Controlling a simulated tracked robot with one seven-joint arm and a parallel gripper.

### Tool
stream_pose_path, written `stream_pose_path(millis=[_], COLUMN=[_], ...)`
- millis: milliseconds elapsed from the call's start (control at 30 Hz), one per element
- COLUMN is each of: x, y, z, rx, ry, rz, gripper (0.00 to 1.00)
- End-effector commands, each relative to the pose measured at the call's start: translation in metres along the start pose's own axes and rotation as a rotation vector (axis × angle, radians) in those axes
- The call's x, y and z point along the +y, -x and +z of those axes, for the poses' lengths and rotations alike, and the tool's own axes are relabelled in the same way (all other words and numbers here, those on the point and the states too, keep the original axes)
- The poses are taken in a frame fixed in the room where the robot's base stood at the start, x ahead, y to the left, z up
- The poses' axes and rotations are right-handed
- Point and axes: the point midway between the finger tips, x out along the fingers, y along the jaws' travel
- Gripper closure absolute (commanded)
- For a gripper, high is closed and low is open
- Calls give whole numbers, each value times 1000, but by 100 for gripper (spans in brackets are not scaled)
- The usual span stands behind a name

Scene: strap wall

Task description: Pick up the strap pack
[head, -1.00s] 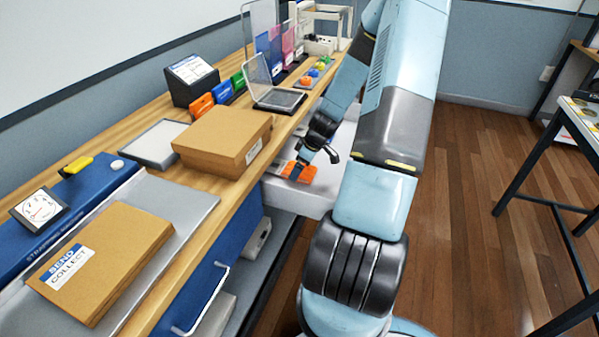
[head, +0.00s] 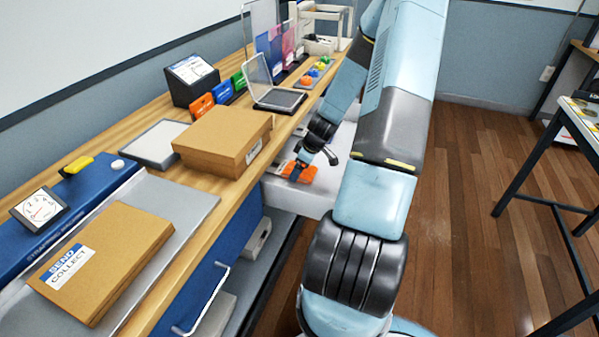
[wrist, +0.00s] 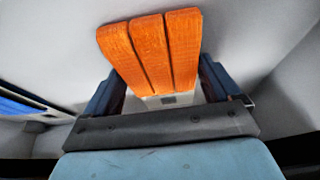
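The strap pack (wrist: 150,50) is orange, made of three flat strips side by side. In the wrist view it lies between the two dark blue fingers of my gripper (wrist: 163,80), with the fingers against its two side edges. In the head view the strap pack (head: 305,174) shows as an orange patch under my gripper (head: 301,162), partly covered by it. It is at the white open drawer (head: 285,198) below the bench edge. Whether its lower end clears the drawer floor I cannot tell.
The wooden bench (head: 226,205) runs along the left, with a cardboard box (head: 213,138) close to the drawer. A clear-lidded case (head: 275,92) and coloured blocks stand farther back. A dark-legged table (head: 535,160) is at the right. Wooden floor between is open.

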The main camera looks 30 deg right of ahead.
Motion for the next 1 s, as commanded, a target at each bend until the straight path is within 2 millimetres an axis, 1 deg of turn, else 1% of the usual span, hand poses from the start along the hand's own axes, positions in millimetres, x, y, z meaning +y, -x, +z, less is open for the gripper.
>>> stream_pose_path(millis=[33,133,467,567,1000], x=[0,0,0,5,5], y=[0,0,2,10,61], z=[0,0,-1,-4,-25], rx=[0,0,0,0,0], ry=[0,0,-1,0,0], rz=[0,0,1,3,3], gripper=[31,40,41,41,41])
